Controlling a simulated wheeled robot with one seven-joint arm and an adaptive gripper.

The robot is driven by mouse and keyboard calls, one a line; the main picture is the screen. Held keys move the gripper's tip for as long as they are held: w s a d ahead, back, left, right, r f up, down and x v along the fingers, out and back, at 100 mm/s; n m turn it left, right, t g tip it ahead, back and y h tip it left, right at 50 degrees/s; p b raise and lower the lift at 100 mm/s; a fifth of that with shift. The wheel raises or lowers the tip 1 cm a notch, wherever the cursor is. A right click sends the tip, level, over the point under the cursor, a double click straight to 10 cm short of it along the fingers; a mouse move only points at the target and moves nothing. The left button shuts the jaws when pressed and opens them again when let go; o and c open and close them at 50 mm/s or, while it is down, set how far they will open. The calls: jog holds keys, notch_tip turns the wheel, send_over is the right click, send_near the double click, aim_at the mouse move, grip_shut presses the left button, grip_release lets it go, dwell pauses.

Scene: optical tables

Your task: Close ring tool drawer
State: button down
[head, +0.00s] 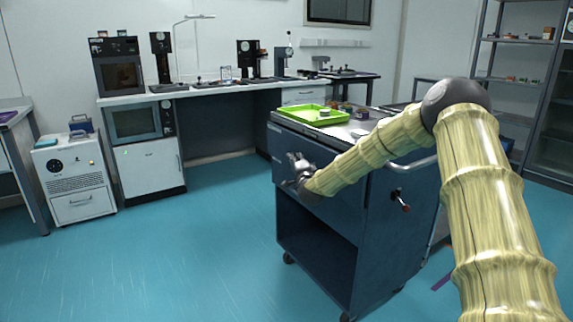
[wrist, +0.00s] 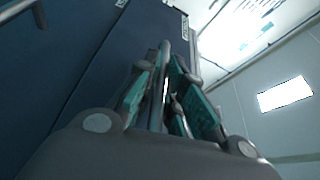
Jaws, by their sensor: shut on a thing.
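The dark blue tool cart (head: 392,225) stands right of centre in the head view, with drawer fronts (head: 318,147) under its top on the left-facing side. My gripper (head: 299,168) is at this drawer front. In the wrist view, my gripper's teal-padded fingers (wrist: 168,98) are closed around a thin grey bar (wrist: 165,55), which looks like the drawer's handle. A dark blue panel (wrist: 100,70) fills the left of that view, with small white labels near its top. My arm and gripper hide part of the drawer front, and I cannot tell how far the drawer stands out.
A bright green tray (head: 312,115) and small items lie on the cart's top. An open shelf space (head: 315,255) is below the drawers. Teal floor (head: 200,250) is clear left of the cart.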

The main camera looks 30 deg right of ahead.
jog(key=shift+d, duration=1.25)
jog(key=c, duration=1.8)
grip_release()
jog(key=shift+d, duration=0.1)
jog(key=v, duration=1.2)
jog(key=shift+w+f, duration=0.1)
jog(key=shift+a, duration=0.25)
